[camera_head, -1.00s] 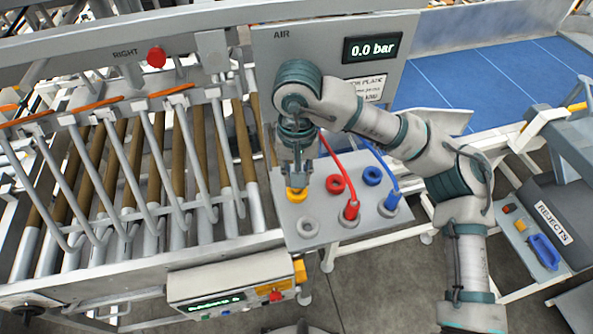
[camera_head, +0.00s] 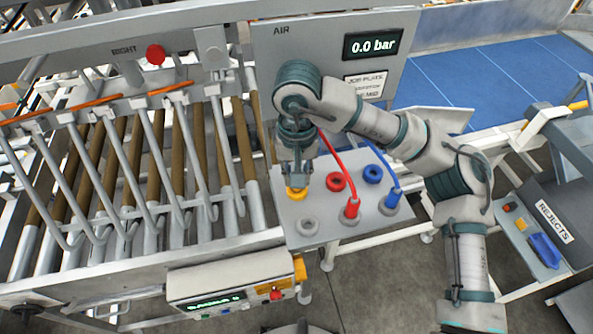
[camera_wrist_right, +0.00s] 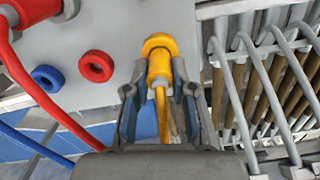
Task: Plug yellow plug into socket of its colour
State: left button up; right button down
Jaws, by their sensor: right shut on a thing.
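My right gripper (camera_head: 297,176) points down over the left part of the grey socket plate (camera_head: 328,222). It is shut on the yellow plug (camera_wrist_right: 160,72), whose yellow hose runs back between the fingers in the right wrist view. The yellow socket (camera_head: 297,194) is a ring directly below the gripper; it also shows in the right wrist view (camera_wrist_right: 158,42), in line with the plug's front end. The plug's tip meets or overlaps this ring; I cannot tell how deep it sits. My left gripper is out of view.
A red ring socket (camera_head: 335,182), a blue ring socket (camera_head: 372,175) and a grey ring (camera_head: 307,226) are on the same plate. The red plug (camera_head: 352,207) and blue plug (camera_head: 391,201) stand there with hoses rising. The gauge (camera_head: 373,46) reads 0.0 bar. Conveyor rollers lie left.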

jog(key=shift+f, duration=0.15)
jog(key=c, duration=0.9)
grip_release()
